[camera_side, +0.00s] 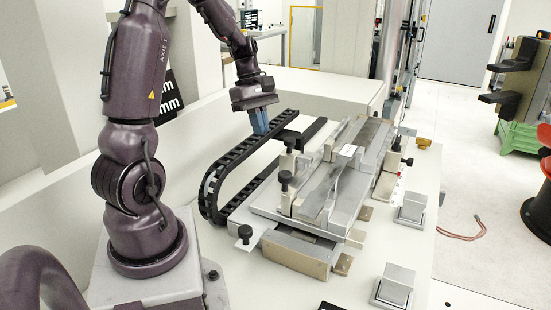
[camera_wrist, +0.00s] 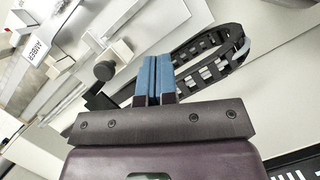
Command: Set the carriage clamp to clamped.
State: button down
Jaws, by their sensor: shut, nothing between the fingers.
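The carriage (camera_side: 335,185) is a silver metal slide assembly on the white bench in the side view. It carries a grey bar and several black knobs, including one at its back left (camera_side: 289,144) and one at its front left (camera_side: 286,178). I cannot tell which part is the carriage clamp or how it is set. My gripper (camera_side: 261,132) has blue fingers, shut and empty, above the black cable chain and left of the carriage. In the wrist view the fingers (camera_wrist: 155,60) are together, right of a black knob (camera_wrist: 104,71) and apart from it.
A black cable chain (camera_side: 213,184) curves along the carriage's left side. Another black knob (camera_side: 244,232) stands at the front left. Two silver square blocks (camera_side: 411,207) (camera_side: 394,286) sit on the bench at the right. A plate marked AMBER (camera_wrist: 38,50) shows in the wrist view.

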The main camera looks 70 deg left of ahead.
jog(key=w+d+f, duration=0.2)
jog(key=d+f, duration=0.4)
dwell(0.4)
jog(key=w+d, duration=0.3)
dwell(0.4)
jog(key=s+a+r, duration=0.2)
jog(key=a+r, duration=0.5)
jog(key=r, duration=0.2)
jog(key=shift+s+a+r, duration=0.15)
jog(key=shift+s+r, duration=0.1)
jog(key=shift+r, duration=0.05)
